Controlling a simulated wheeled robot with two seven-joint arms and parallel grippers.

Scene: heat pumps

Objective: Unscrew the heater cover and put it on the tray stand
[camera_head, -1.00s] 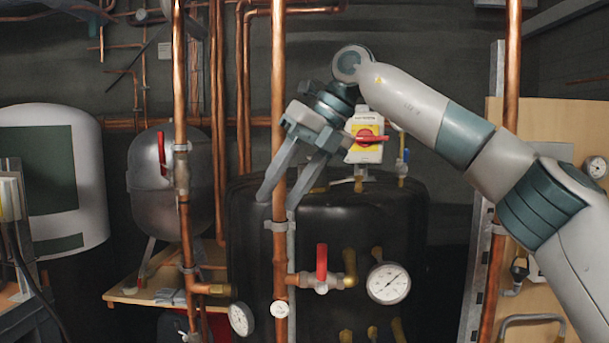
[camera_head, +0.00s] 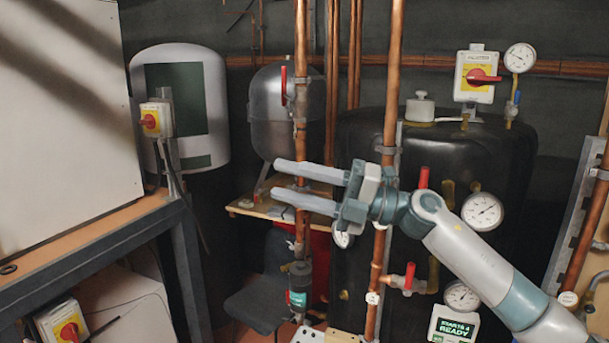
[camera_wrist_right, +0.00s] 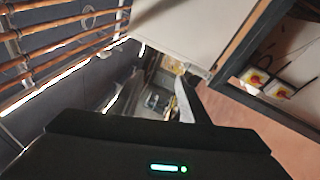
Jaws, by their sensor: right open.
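My right gripper (camera_head: 278,182) is open and empty in the head view. Its two fingers point left, in front of the copper pipes and the silver tank's wooden shelf. A small pale knobbed cap (camera_head: 420,107), which may be the heater cover, sits on top of the black tank (camera_head: 350,140), up and right of the gripper and apart from it. I cannot tell which thing is the tray stand; a white surface with holes (camera_head: 325,336) shows only partly at the bottom edge. My left gripper is not in view.
Vertical copper pipes (camera_head: 392,80) stand close to my right arm, with red-handled valves and gauges (camera_head: 482,211). A silver tank (camera_head: 275,108) rests on a wooden shelf (camera_head: 262,209). A large white cabinet (camera_head: 65,110) stands on a metal-framed bench (camera_head: 100,235) at left.

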